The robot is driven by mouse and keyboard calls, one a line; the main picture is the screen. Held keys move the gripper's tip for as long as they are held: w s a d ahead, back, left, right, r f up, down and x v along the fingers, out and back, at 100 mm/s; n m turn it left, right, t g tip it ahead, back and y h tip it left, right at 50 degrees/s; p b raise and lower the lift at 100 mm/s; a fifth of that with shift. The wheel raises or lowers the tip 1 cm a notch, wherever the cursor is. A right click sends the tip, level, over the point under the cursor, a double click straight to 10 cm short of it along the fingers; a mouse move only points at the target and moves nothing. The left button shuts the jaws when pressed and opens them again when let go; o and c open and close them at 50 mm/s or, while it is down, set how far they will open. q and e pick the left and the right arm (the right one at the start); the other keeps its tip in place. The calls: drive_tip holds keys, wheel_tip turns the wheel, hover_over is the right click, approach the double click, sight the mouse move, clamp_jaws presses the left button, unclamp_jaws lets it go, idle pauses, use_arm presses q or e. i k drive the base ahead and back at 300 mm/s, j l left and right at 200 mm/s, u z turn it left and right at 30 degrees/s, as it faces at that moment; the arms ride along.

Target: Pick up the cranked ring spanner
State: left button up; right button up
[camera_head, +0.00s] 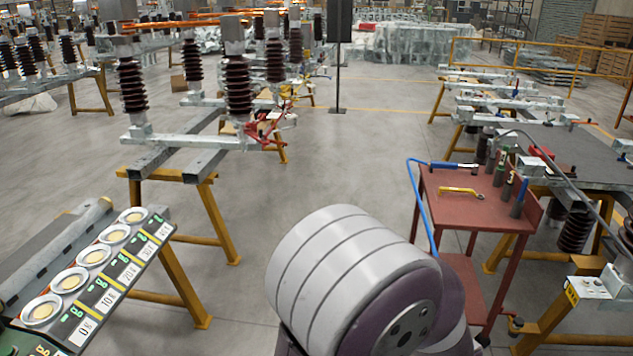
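A yellow tool, which looks like the cranked ring spanner (460,191), lies on the top of a red cart (482,215) right of centre. It lies roughly left to right near the middle of the cart top, with nothing touching it that I can see. A large white and purple link of my own arm fills the bottom centre and stands in front of the cart's lower left. Neither of my grippers shows in this view.
A blue-handled tool (453,166) lies behind the spanner. Dark green-topped tools (506,192) stand at the cart's right. A blue hose (424,206) hangs at its left edge. The floor (330,165) between is clear.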

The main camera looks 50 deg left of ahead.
sight(445, 189)
drive_tip(key=u, duration=1.05)
drive_tip(key=i+z, duration=0.1)
drive_tip(key=z, duration=0.75)
drive_tip(key=i+j+z, duration=0.35)
drive_tip(key=j+z, duration=0.15)
drive_tip(key=j, duration=0.15)
drive_tip(key=i+j+z, duration=0.15)
drive_tip(key=j+z, duration=0.15)
drive_tip(key=i+j+z, duration=0.1)
drive_tip(key=j+z, duration=0.15)
drive_tip(key=j, duration=0.25)
drive_tip(key=j+z, duration=0.25)
drive_tip(key=j, duration=0.15)
drive_tip(key=i+j+z, duration=0.1)
drive_tip(key=j, duration=1.6)
drive_tip(key=i+j+z, duration=0.1)
drive_tip(key=j, duration=1.6)
